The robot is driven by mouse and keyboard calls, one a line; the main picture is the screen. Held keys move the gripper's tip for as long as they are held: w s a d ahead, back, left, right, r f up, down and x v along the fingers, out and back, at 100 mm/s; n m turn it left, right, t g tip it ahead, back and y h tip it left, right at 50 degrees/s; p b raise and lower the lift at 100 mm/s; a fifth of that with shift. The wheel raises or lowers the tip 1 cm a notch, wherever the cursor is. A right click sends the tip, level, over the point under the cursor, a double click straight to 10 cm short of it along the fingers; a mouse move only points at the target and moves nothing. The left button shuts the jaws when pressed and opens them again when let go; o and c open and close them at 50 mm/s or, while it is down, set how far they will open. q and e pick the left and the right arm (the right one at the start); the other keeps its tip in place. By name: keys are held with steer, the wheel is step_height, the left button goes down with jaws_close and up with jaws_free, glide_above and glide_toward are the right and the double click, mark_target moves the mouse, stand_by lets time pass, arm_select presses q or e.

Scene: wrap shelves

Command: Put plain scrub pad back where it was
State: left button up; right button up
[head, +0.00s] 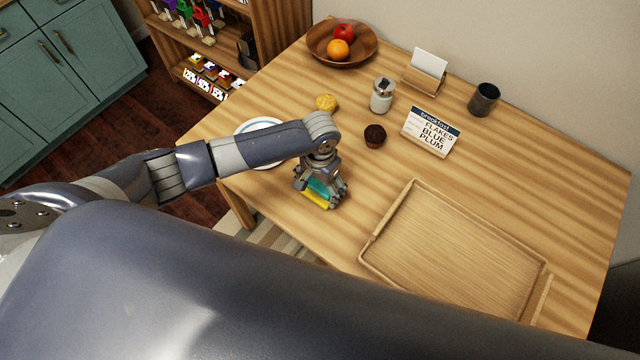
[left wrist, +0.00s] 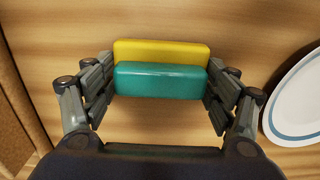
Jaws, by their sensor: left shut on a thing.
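The scrub pad is a small block with a teal layer and a yellow layer. It shows in the head view (head: 317,198) near the table's front left edge and fills the middle of the left wrist view (left wrist: 160,80). My left gripper (head: 321,192) is shut on it, with fingers on both short ends in the left wrist view (left wrist: 163,88). The pad is at or just above the table top; I cannot tell if it touches. My right gripper is not in view.
A wooden tray (head: 412,195) lies empty to the right. A plate (head: 247,128) lies partly behind my left arm. Shelves (head: 208,60) stand beyond the table.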

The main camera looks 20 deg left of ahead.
mark_target(320, 185)
arm_select(q)
steer(key=o, duration=1)
steer(key=shift+f, duration=0.1)
steer(key=shift+o, duration=0.2)
step_height(320, 185, up, 12)
steer(key=b, duration=0.1)
steer(key=shift+r, duration=0.2)
